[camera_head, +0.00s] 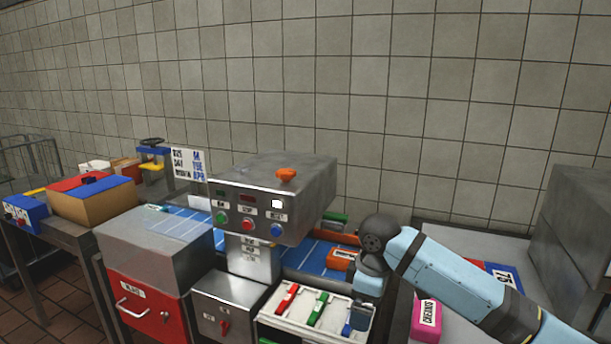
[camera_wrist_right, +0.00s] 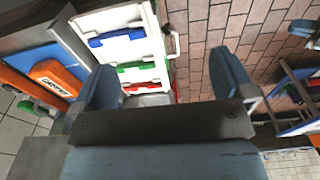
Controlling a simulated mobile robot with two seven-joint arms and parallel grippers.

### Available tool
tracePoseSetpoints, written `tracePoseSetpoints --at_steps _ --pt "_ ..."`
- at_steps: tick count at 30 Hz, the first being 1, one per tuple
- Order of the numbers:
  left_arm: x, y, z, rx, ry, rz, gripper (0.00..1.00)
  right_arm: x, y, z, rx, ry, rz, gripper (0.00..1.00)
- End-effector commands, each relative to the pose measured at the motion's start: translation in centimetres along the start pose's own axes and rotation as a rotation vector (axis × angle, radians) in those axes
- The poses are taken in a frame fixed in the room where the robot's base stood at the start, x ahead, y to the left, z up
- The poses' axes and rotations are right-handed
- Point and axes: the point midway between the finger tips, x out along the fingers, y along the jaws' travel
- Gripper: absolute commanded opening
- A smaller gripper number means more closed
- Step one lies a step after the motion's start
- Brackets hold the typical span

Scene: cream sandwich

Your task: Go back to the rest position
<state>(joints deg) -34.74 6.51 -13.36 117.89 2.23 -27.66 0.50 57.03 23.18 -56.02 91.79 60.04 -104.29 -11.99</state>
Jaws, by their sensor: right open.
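My right arm (camera_head: 450,275) comes in from the right in the head view, light blue with a dark joint. Its wrist is bent downward over the front of the counter, beside a white panel (camera_head: 335,308) with red, green and blue handles. In the right wrist view my right gripper (camera_wrist_right: 168,82) has its two blue fingers wide apart with nothing held between them. The white panel (camera_wrist_right: 117,52) shows beyond the fingers, and brick floor lies past it. My left gripper is in neither view.
A grey machine (camera_head: 272,195) with coloured buttons stands left of my right arm. An orange labelled box (camera_head: 341,260) and a pink labelled box (camera_head: 427,318) are close to the arm. A grey metal block (camera_head: 575,230) stands at the right. The tiled wall is behind.

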Motion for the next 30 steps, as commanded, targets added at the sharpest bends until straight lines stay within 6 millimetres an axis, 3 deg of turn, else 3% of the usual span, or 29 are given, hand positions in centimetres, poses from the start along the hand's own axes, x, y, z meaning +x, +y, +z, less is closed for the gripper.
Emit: tracePoseSetpoints --at_steps 10,17,23,30 --pt "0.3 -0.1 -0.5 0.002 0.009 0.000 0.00 9.3 -5.5 -2.1 0.099 0.273 -0.028 1.00" --pt "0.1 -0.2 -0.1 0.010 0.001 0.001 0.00 15.8 -10.3 -1.8 0.272 0.523 -0.022 1.00" --pt "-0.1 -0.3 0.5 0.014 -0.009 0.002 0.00 20.1 -13.9 1.1 0.464 0.697 0.029 1.00" --pt "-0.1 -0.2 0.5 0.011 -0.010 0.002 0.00 23.7 -18.1 7.7 0.686 0.826 0.156 1.00"
